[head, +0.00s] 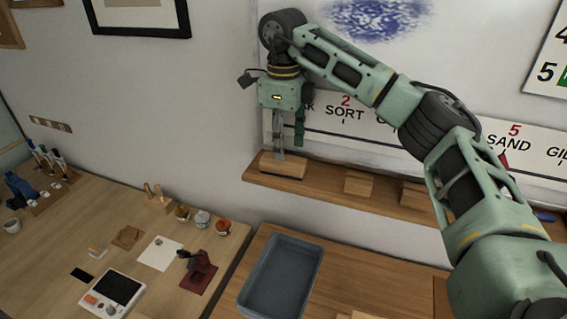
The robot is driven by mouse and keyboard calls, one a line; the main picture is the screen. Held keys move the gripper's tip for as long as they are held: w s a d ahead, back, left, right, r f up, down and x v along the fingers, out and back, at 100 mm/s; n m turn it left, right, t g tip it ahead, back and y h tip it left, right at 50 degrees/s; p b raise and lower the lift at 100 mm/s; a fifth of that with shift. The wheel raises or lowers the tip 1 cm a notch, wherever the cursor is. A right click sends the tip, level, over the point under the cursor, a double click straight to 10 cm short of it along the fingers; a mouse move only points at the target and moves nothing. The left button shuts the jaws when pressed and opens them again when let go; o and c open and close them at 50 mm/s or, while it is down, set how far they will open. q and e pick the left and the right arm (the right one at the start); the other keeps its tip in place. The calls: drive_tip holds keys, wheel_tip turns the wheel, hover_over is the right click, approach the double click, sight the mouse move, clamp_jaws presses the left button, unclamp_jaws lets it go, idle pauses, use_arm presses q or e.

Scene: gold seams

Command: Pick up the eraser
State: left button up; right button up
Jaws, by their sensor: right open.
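A tan, wood-coloured block that looks like the eraser (283,166) lies at the left end of the wooden ledge (325,187) under the wall board. My right gripper (289,148) points down over this block, its fingers apart. One finger reaches down to the block in the picture; I cannot tell whether it touches. Nothing is seen held between the fingers. My left gripper is not in view.
Similar wooden blocks (358,182) sit further right on the ledge, partly behind my right arm. A grey tray (281,279) stands on the table below. Several jars (202,219), a device with a screen (113,293) and pens are at the left.

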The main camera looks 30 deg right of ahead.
wheel_tip(320, 180, down, 4)
drive_tip(key=shift+w+d+r+p, duration=0.1)
drive_tip(key=shift+d+p, duration=0.05)
drive_tip(key=shift+p, duration=0.3)
drive_tip(key=shift+c, duration=0.7)
drive_tip(key=c, duration=0.7)
drive_tip(key=shift+r, duration=0.1)
drive_tip(key=shift+r+b, duration=0.45)
wheel_tip(320, 180, up, 2)
drive_tip(key=shift+r+b, duration=0.2)
drive_tip(key=shift+b, duration=0.5)
drive_tip(key=shift+s+d+r+b, duration=0.15)
drive_tip(key=shift+s+r+b, duration=0.7)
drive_tip(key=shift+s, duration=0.4)
drive_tip(key=s+d+r, duration=0.1)
drive_tip(key=s+r, duration=0.5)
drive_tip(key=s, duration=0.3)
drive_tip(key=shift+d, duration=0.35)
